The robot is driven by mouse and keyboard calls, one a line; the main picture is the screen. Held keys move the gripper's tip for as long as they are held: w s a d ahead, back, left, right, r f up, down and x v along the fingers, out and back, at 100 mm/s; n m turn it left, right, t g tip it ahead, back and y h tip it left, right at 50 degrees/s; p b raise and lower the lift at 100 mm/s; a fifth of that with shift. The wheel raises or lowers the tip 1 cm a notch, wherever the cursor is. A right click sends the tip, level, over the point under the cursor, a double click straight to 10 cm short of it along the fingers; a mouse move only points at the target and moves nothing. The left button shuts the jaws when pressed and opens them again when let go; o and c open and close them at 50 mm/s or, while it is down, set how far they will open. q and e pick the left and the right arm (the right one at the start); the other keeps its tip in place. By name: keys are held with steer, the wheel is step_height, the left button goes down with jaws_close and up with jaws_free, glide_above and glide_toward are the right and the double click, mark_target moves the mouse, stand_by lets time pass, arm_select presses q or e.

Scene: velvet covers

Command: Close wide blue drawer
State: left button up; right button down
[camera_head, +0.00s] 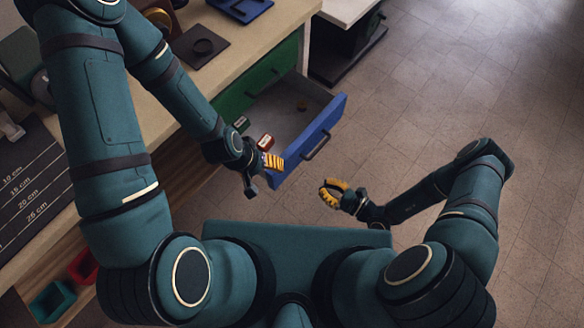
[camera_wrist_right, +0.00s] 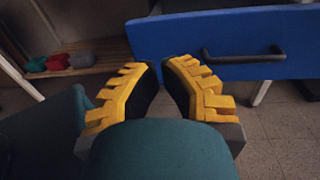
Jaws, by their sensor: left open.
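The wide blue drawer (camera_head: 325,125) is pulled out from the cabinet under the worktop. Its front panel fills the upper right of the right wrist view (camera_wrist_right: 190,40), with a dark bar handle (camera_wrist_right: 245,57). My left gripper (camera_head: 277,162) is open at the near left end of the drawer; whether it touches the panel is unclear. My right gripper (camera_head: 330,190) is in front of the drawer front, apart from it and below the handle in the picture. Its yellow fingers (camera_wrist_right: 163,72) come close at the tips with nothing seen between them; how far they are open is unclear.
The worktop (camera_head: 180,80) holds a dark square plate (camera_head: 201,46). The tiled floor (camera_head: 440,100) to the right is clear.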

steer(key=m+t+h, duration=0.1)
steer(key=t, duration=0.1)
arm_select(q)
steer(key=shift+f+b, duration=0.95)
arm_select(e)
glide_toward(291, 158)
steer(key=x, duration=0.8)
steer(key=shift+w+f, duration=0.1)
steer(key=shift+f, duration=0.05)
arm_select(q)
steer(key=shift+w+a, duration=0.1)
steer(key=shift+a, duration=0.05)
arm_select(e)
steer(key=shift+a, duration=0.1)
